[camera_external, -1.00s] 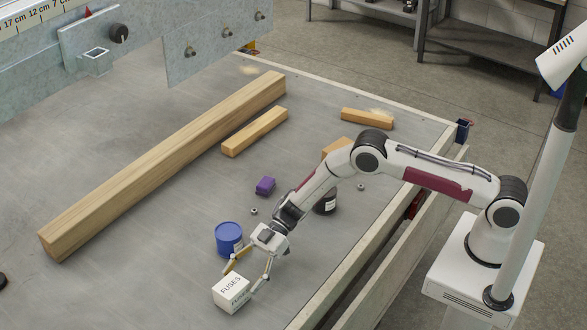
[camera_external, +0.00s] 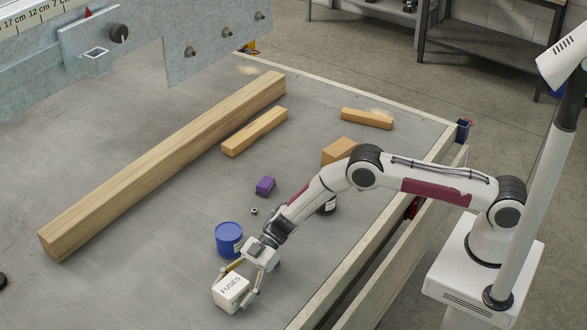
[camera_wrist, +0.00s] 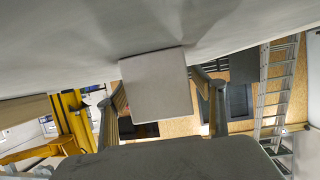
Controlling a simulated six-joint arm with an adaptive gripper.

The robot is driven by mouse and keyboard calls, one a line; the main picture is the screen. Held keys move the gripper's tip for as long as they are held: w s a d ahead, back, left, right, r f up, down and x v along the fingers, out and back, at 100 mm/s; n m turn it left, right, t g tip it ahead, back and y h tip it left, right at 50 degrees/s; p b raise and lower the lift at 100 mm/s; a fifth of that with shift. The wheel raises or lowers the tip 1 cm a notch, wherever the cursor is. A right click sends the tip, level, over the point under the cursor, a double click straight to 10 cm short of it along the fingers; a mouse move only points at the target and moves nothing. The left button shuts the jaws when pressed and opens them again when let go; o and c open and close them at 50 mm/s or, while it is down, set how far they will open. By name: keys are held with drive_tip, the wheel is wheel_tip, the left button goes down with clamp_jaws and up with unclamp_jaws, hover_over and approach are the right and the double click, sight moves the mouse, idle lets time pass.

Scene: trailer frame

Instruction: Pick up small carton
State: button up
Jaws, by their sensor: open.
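The small carton is a white box marked FUSES (camera_external: 229,292), sitting on the grey bench near the front in the external view. My gripper (camera_external: 236,287) is open, its two fingers low on either side of the carton. In the wrist view, the carton's plain pale face (camera_wrist: 157,88) lies between my gripper's fingers (camera_wrist: 160,95). Each finger is close to a side edge; I cannot tell whether either one touches. The carton's lower part is partly hidden by the fingers in the external view.
A blue tin (camera_external: 229,239) stands just behind my gripper, very close to it. A purple block (camera_external: 265,186) and a small nut (camera_external: 254,211) lie farther back. A dark can (camera_external: 327,205) is partly hidden by my arm. A long timber beam (camera_external: 165,165) crosses the bench.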

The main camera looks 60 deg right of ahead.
sight(232, 284)
drive_tip(key=c, duration=1.3)
drive_tip(key=shift+r, duration=0.15)
drive_tip(key=shift+r, duration=4.85)
